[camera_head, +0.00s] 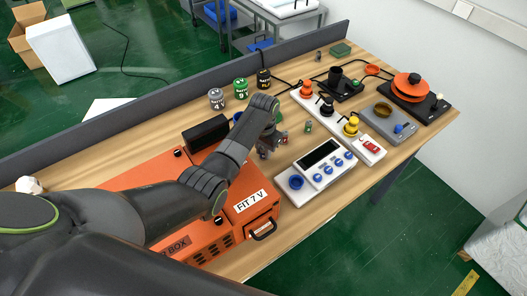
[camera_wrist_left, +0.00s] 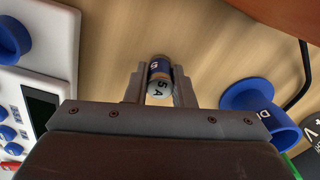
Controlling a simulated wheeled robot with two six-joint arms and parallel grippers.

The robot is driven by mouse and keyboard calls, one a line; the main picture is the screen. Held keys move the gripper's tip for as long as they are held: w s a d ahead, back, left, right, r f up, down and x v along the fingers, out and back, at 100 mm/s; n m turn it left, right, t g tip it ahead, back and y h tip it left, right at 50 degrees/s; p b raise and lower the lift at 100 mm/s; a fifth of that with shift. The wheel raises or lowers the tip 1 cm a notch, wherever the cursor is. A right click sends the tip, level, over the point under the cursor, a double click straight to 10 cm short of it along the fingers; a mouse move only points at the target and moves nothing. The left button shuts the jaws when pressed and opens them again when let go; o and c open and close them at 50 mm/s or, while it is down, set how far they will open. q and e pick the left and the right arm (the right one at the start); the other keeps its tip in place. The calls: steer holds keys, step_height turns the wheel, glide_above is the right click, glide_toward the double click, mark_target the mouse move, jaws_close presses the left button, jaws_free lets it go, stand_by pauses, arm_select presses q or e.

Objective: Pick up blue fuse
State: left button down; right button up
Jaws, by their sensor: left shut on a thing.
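The blue fuse (camera_wrist_left: 159,76) shows in the left wrist view as a small cylinder with a blue band and a silver end marked "5 A". It stands between the two fingers of my left gripper (camera_wrist_left: 159,88), which is shut on it over the wooden table. In the head view my left gripper (camera_head: 267,151) points down beside the white meter, and its own wrist hides the fuse there. I cannot tell whether the fuse still touches the table. My right gripper is not in view.
A white meter (camera_head: 300,181) with blue knobs lies right of the gripper. The orange box (camera_head: 262,212) is close on the near left. A blue spool-shaped part (camera_wrist_left: 262,108) is near the fingers. A small green cylinder (camera_head: 308,127) stands beyond. Numbered cans (camera_head: 240,89) stand farther back.

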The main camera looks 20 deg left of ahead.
arm_select(q)
step_height(320, 180, up, 10)
steer(key=shift+b, duration=0.75)
